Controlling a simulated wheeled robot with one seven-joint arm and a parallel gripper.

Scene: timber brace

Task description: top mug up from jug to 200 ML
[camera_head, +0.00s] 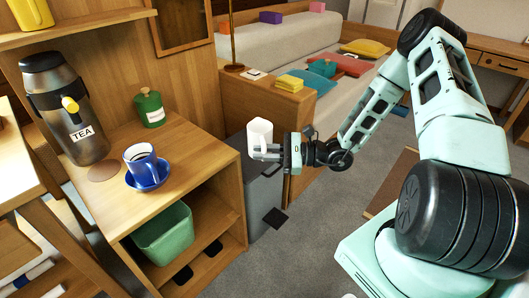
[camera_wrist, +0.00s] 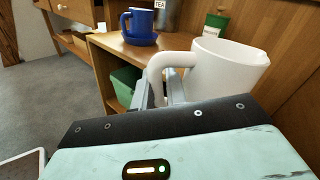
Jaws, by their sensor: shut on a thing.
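The white jug (camera_head: 260,134) is held upright in the air, off the right edge of the wooden cabinet. My gripper (camera_head: 275,151) is shut on its handle. In the wrist view, the jug (camera_wrist: 228,68) stands just beyond my gripper (camera_wrist: 168,92), its handle between the fingers. What is inside the jug is hidden. The blue mug (camera_head: 143,167) stands upright on a blue saucer (camera_head: 133,182) on the cabinet top, left of the jug and apart from it. The mug (camera_wrist: 141,21) also shows in the wrist view.
A dark flask labelled TEA (camera_head: 68,110) and a green lidded jar (camera_head: 149,108) stand behind the mug on the cabinet top (camera_head: 190,150). A green bin (camera_head: 165,235) sits on the shelf below. The cabinet top right of the mug is clear.

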